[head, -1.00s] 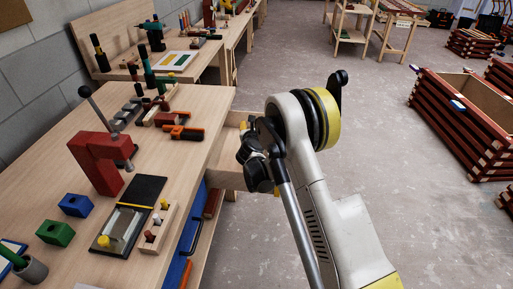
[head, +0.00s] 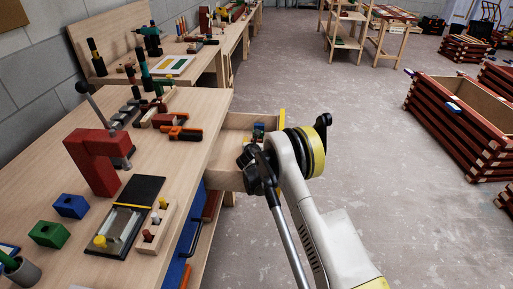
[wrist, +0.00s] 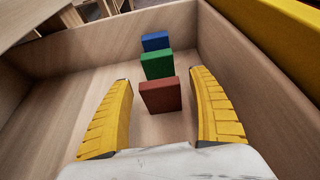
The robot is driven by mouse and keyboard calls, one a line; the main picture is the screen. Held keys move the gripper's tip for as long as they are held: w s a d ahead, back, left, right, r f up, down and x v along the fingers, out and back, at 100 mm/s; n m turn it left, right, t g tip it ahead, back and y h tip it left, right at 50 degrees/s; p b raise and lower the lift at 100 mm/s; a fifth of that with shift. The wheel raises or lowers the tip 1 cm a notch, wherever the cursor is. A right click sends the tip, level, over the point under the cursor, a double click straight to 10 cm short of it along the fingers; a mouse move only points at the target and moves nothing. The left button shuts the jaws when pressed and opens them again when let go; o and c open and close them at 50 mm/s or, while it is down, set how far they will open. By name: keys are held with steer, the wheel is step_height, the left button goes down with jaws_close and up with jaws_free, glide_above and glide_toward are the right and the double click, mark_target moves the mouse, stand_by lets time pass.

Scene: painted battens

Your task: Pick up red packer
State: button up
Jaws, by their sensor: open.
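The red packer (wrist: 161,96) stands upright on the floor of an open wooden drawer (wrist: 62,82) in the wrist view. It is the nearest of three blocks in a row. My gripper (wrist: 163,85) is open, with its yellow fingers on the left and right of the red packer and a gap on each side. In the head view my gripper is hidden behind my wrist, over the drawer (head: 228,165). The red packer cannot be made out there.
A green block (wrist: 157,64) and a blue block (wrist: 155,41) stand just behind the red packer. The drawer walls rise around them, with a yellow front (wrist: 285,25) at right. The workbench (head: 195,108) holds a red vise (head: 95,160) and several tools.

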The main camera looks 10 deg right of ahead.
steer(key=shift+c, duration=0.3)
steer(key=c, duration=1.1)
steer(key=shift+r, duration=0.1)
steer(key=shift+c, duration=0.2)
